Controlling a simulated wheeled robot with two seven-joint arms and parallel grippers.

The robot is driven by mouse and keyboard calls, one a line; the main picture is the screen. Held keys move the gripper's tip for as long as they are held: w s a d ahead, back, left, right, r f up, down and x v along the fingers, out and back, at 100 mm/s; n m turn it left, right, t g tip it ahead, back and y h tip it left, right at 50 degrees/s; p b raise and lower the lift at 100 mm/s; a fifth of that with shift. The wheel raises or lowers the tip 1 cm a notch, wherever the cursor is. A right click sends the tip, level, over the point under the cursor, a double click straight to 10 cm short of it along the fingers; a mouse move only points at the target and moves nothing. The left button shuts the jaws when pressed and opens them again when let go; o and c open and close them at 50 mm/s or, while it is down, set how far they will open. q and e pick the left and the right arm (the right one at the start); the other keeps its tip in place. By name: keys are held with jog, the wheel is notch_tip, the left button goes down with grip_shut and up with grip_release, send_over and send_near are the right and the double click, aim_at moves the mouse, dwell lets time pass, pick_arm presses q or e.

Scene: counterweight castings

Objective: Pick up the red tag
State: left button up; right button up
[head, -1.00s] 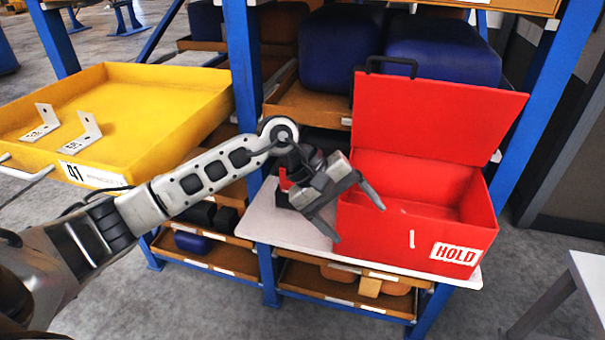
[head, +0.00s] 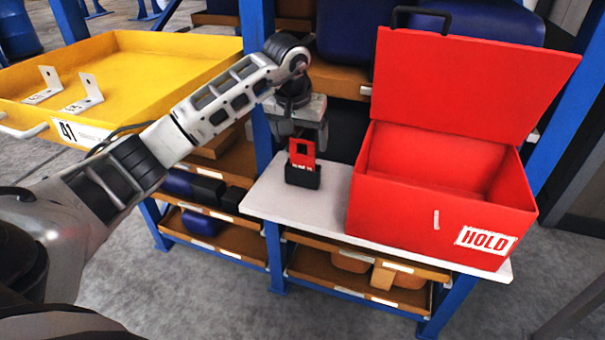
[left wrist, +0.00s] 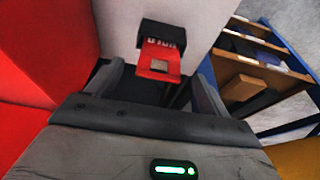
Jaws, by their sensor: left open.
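The red tag (head: 302,153) stands upright in a small black holder (head: 302,176) on the white shelf board, left of the red box. My left gripper (head: 304,142) is open and points down just above the tag. In the left wrist view the tag (left wrist: 160,63) shows between the two fingers of the gripper (left wrist: 158,72), with the black holder (left wrist: 174,35) beyond it. I cannot tell whether a finger touches the tag. My right gripper is not in view.
The open red box (head: 420,215) marked HOLD stands close to the right, its lid (head: 465,85) raised. A yellow tray (head: 150,70) with two metal brackets is at the left. A blue rack post (head: 257,60) rises behind my arm. Bare white board (head: 330,210) surrounds the holder.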

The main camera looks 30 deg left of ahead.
aim_at(303, 155)
pick_arm(q)
jog(key=b+x, duration=0.3)
jog(key=x, duration=0.1)
jog(key=shift+f+b, duration=0.3)
jog(key=shift+b, duration=0.1)
jog(key=shift+w+f+b, duration=0.15)
jog(key=shift+f+b, duration=0.15)
jog(key=shift+f, duration=0.1)
jog(key=c, duration=1.1)
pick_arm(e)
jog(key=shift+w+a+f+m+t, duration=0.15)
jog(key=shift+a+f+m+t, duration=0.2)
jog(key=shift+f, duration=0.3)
